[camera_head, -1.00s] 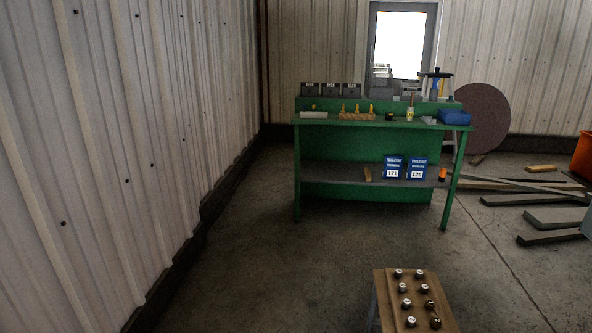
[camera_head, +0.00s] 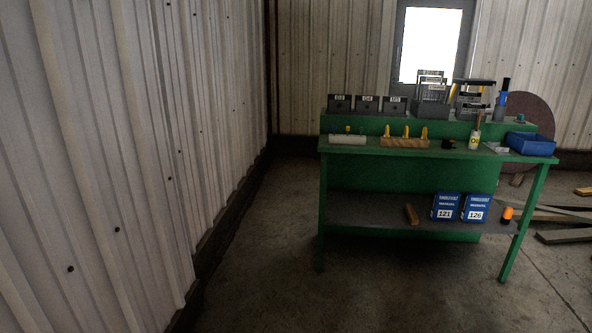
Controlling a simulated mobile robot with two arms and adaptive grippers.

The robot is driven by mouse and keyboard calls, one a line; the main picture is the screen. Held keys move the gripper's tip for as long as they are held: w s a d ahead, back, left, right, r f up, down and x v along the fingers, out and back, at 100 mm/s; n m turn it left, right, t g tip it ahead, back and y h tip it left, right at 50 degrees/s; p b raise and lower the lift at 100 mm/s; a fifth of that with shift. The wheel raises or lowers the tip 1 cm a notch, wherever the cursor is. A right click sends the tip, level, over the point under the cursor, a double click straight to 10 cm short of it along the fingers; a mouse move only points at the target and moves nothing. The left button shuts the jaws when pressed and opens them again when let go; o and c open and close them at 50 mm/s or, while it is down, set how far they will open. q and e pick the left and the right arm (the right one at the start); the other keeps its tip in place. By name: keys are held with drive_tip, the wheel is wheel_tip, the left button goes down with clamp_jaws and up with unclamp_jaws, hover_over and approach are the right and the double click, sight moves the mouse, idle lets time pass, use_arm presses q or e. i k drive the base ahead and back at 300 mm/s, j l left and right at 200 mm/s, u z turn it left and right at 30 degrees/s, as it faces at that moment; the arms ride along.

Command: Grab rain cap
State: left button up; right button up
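I cannot pick out a rain cap for certain. A green workbench (camera_head: 341,150) stands ahead, right of centre, with small items on its top. A small dark item (camera_head: 448,144) lies on the bench top, too small to identify. Grey boxes (camera_head: 367,104) with white labels stand in a row on the raised back ledge. Neither of my grippers shows in the view.
A corrugated wall (camera_head: 110,150) runs along the left. Bare concrete floor (camera_head: 270,270) lies before the bench. Blue manuals (camera_head: 446,208) stand on the lower shelf. A blue bin (camera_head: 530,143) sits at the bench's right end. Planks (camera_head: 565,236) lie on the floor at right.

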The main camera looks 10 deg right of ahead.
sight(445, 144)
drive_tip(key=i+l+z, duration=0.1)
drive_tip(key=i+z, duration=0.2)
drive_tip(key=i, duration=0.7)
drive_tip(key=i+j+z, duration=0.1)
drive_tip(key=i+z, duration=0.2)
drive_tip(key=i, duration=0.7)
drive_tip(key=i+l, duration=0.3)
drive_tip(key=i, duration=0.2)
drive_tip(key=i+l, duration=0.3)
drive_tip(key=i, duration=0.2)
drive_tip(key=i+l, duration=0.35)
drive_tip(key=i, duration=0.2)
